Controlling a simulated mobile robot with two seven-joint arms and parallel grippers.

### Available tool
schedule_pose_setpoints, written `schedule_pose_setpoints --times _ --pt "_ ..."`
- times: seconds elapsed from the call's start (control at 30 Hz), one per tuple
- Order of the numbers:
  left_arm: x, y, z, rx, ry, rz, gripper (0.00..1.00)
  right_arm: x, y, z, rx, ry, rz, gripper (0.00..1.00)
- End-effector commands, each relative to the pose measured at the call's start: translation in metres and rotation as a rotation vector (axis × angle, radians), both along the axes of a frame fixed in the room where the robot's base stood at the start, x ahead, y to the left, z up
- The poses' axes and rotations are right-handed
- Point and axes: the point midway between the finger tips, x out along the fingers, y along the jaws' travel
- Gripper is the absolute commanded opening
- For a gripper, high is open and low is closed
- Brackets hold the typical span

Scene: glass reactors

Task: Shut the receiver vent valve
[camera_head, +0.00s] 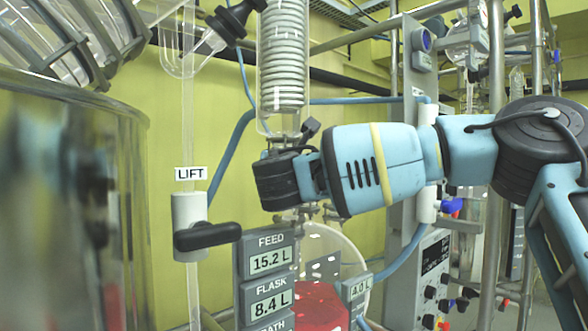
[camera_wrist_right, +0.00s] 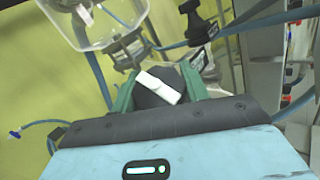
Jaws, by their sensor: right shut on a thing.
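My right gripper (camera_head: 282,178) reaches in from the right in the head view, at the fittings just below the coiled glass condenser. It covers what it holds there. In the right wrist view its green fingers (camera_wrist_right: 157,92) are closed on both sides of a dark rounded knob with a white bar (camera_wrist_right: 158,87) slanting down to the right. I take this knob to be the receiver vent valve; no label on it is readable. A black stem (camera_head: 310,130) sticks up just behind the gripper. My left gripper is not in view.
The coiled glass condenser (camera_head: 283,60) stands just above the gripper. A round flask with red liquid (camera_head: 318,300) and the FEED and FLASK readouts (camera_head: 267,258) are below. The LIFT valve with a black handle (camera_head: 207,236) is left. A large glass vessel (camera_head: 70,200) fills the near left.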

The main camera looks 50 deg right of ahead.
Motion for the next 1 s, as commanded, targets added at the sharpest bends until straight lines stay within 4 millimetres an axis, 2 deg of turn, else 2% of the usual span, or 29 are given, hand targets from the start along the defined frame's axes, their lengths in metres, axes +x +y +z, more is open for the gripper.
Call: schedule_pose_setpoints --times 0.27,0.6,1.0 --pt "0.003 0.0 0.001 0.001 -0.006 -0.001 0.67 -0.001 -0.001 -0.003 0.126 -0.075 -0.219 0.22" --pt "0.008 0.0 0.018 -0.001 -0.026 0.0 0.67 -0.005 -0.003 -0.004 0.264 -0.161 -0.457 0.22" --pt "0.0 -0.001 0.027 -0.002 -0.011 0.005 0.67 -0.008 -0.003 -0.006 0.349 -0.216 -0.608 0.22"
